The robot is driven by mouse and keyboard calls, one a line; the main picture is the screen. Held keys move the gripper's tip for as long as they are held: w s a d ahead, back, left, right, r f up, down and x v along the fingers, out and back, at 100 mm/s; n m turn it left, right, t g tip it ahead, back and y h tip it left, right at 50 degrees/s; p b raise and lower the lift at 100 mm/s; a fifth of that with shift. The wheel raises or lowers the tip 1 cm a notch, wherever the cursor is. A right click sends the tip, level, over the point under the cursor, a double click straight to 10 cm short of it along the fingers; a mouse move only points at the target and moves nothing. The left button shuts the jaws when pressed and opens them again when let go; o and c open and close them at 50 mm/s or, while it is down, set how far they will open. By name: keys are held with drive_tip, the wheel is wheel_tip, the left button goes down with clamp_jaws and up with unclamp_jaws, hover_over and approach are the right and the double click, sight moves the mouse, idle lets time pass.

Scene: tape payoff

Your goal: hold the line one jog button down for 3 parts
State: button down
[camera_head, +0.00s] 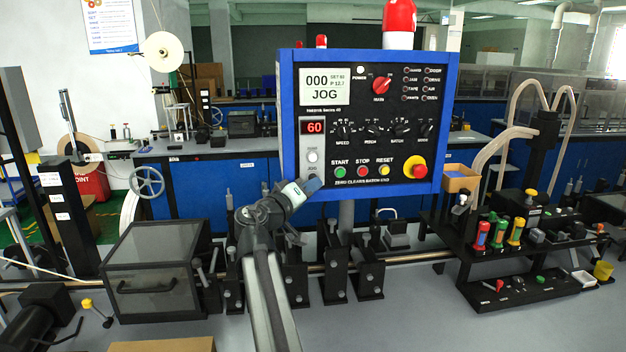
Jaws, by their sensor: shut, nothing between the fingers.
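The blue-framed control panel (452,110) stands upright in the middle. Its screen (325,88) reads 000, JOG and what looks like SET 03, and a red display (313,127) reads 60. A small white round button (312,156) sits below that display; the small labels around it are hard to read. My gripper (312,184) is shut with nothing in it, just below this button at the panel's lower left. I cannot tell whether its tip touches the panel face. The white button is in plain view, not covered.
Green START (340,172), red STOP (362,171) and yellow RESET (384,170) buttons sit right of my gripper, with a red emergency knob (419,171) farther right. A dark lidded box (150,275) is at left, a tool rack (520,255) at right.

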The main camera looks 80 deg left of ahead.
drive_tip(key=shift+a, duration=0.2)
drive_tip(key=shift+a, duration=0.25)
drive_tip(key=shift+a, duration=0.4)
idle(7.2)
